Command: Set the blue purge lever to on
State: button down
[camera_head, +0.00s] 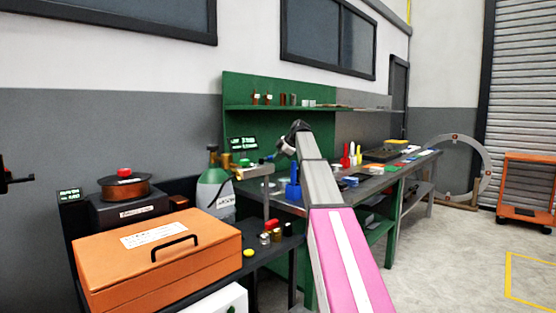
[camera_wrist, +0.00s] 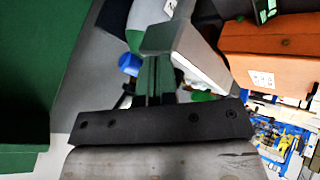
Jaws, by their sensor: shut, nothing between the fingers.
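A small blue piece (camera_head: 268,159), which looks like the purge lever's grip, shows at the right end of a grey bracket (camera_head: 256,170) beside the gas bottle (camera_head: 214,190). A round blue end also shows in the wrist view (camera_wrist: 128,63), just left of my fingers; it looks like the same lever. My gripper (camera_wrist: 160,85) is shut and empty, close beside the blue end; I cannot tell whether they touch. In the head view my dark wrist (camera_head: 294,138) is just right of the lever, and the fingertips are hard to make out. The lever's exact setting is too small to read.
An orange case (camera_head: 160,252) stands front left, with a wire spool (camera_head: 124,187) behind it. A blue holder (camera_head: 293,187) stands on the workbench (camera_head: 375,174). Open floor lies at right.

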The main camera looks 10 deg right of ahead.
jog(key=shift+w, duration=0.45)
jog(key=shift+w+r, duration=0.1)
jog(key=shift+w, duration=0.15)
